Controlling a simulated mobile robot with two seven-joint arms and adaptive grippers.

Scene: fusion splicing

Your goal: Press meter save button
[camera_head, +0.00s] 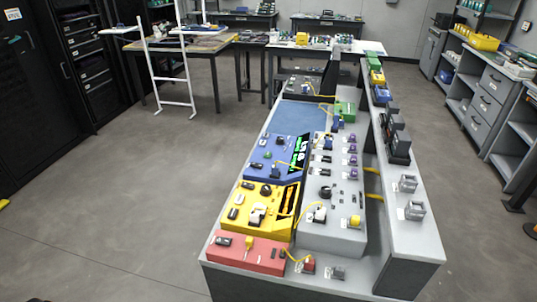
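A blue console (256,170) stands on the long workbench in the middle of the view. It has a black display (300,152) with lit green and white characters, and it looks like the meter. Several small buttons and knobs sit on its sloped top, one of them green (267,155). They are too small to read, so I cannot tell which one is the save button. Neither of my grippers is in view.
A yellow console (242,226) and a red console (236,252) stand nearer on the same bench. A grey panel (322,236) with switches, connectors and yellow cables is to the right. A raised grey shelf (420,247) runs along the bench's right side. Open floor (120,200) lies left.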

